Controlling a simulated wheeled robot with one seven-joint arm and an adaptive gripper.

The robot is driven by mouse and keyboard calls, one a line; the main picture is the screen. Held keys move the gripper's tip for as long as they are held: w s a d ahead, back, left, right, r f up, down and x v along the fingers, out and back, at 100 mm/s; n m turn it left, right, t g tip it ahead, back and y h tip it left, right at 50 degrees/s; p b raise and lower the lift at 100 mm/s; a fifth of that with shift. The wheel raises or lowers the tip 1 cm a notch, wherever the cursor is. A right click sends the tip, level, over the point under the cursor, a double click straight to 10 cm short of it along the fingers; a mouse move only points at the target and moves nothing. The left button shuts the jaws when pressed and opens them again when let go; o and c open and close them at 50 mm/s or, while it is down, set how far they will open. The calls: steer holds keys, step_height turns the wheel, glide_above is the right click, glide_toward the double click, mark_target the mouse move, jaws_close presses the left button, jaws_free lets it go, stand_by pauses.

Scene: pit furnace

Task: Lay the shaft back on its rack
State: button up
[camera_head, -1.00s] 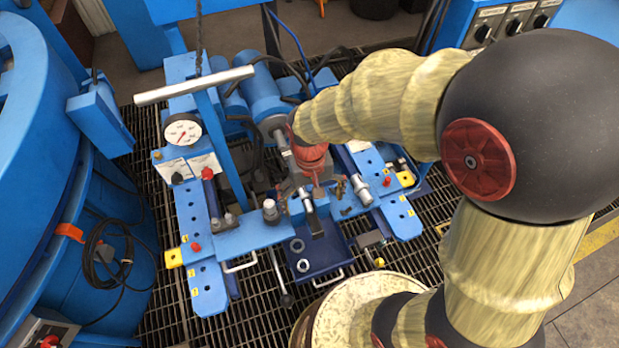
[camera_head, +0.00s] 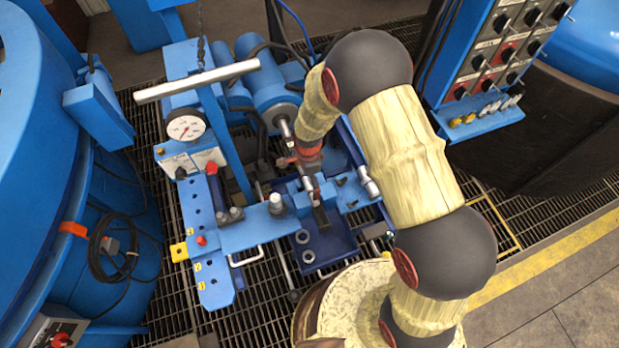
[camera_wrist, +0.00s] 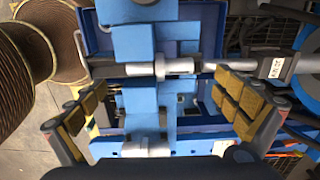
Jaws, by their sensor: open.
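A short silver shaft-like piece (camera_wrist: 165,68) lies crosswise over blue blocks in the wrist view, with a thicker collar near its middle. I cannot tell for certain that it is the task's shaft. My gripper (camera_wrist: 162,108) is open, its tan padded fingers apart on either side of the blue blocks, with nothing held between them. In the head view my gripper (camera_head: 313,190) hangs over the middle of the blue machine frame, and my arm hides part of that area. The blue crossbeam (camera_head: 245,234) carries silver fittings. Which part is the rack is unclear.
A pale horizontal bar (camera_head: 197,82) sits on a blue post left of my arm. A gauge (camera_head: 186,128) stands below it. A control panel (camera_head: 508,50) rises at right. A large blue vessel (camera_head: 35,180) stands at left. Grating floor (camera_head: 165,310) surrounds the frame.

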mark_target(308, 189)
step_height(308, 189, down, 8)
steer(key=shift+r+b, duration=0.15)
steer(key=shift+b, duration=1)
steer(key=c, duration=0.3)
steer(key=c, duration=1.3)
steer(key=shift+r+p, duration=2.6)
steer(key=shift+r, duration=1.25)
